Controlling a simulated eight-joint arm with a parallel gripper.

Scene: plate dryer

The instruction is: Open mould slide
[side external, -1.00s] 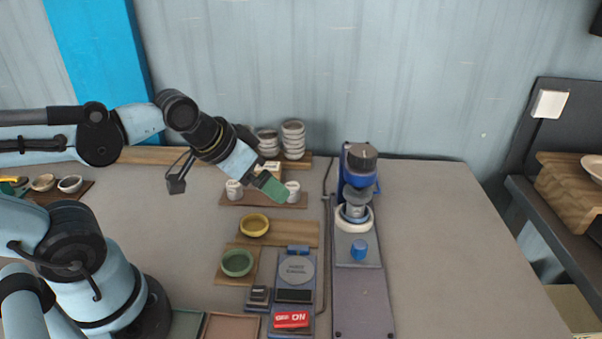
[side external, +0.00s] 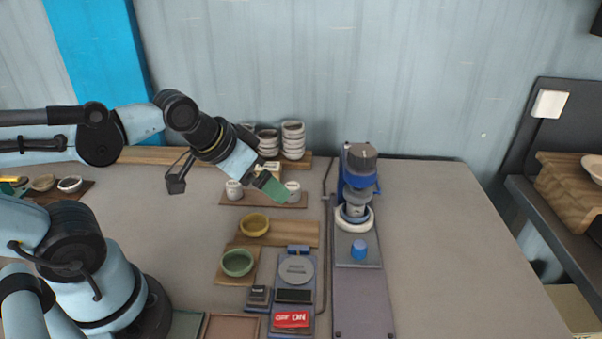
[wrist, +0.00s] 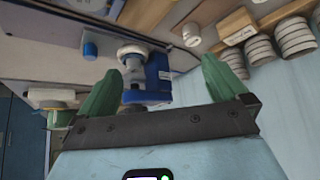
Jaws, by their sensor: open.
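A blue press (side external: 348,190) with a dark round top stands at the back of a long grey base (side external: 362,300). A grey cylinder (side external: 356,205) sits under its head, over a white ring (side external: 347,222). A blue knob (side external: 359,250) stands on the base in front of the ring. I cannot tell which part is the mould slide. My gripper (side external: 277,190), with green fingers, is open and empty, raised to the left of the press and apart from it. In the wrist view, the press (wrist: 158,76) shows beyond the open fingers, with the blue knob (wrist: 90,50) further left.
Stacked bowls (side external: 292,140) and white cups (side external: 234,189) stand at the back, left of the press. A yellow bowl (side external: 254,225), a green bowl (side external: 237,263) and a scale (side external: 296,270) lie left of the base. The table right of the press is clear.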

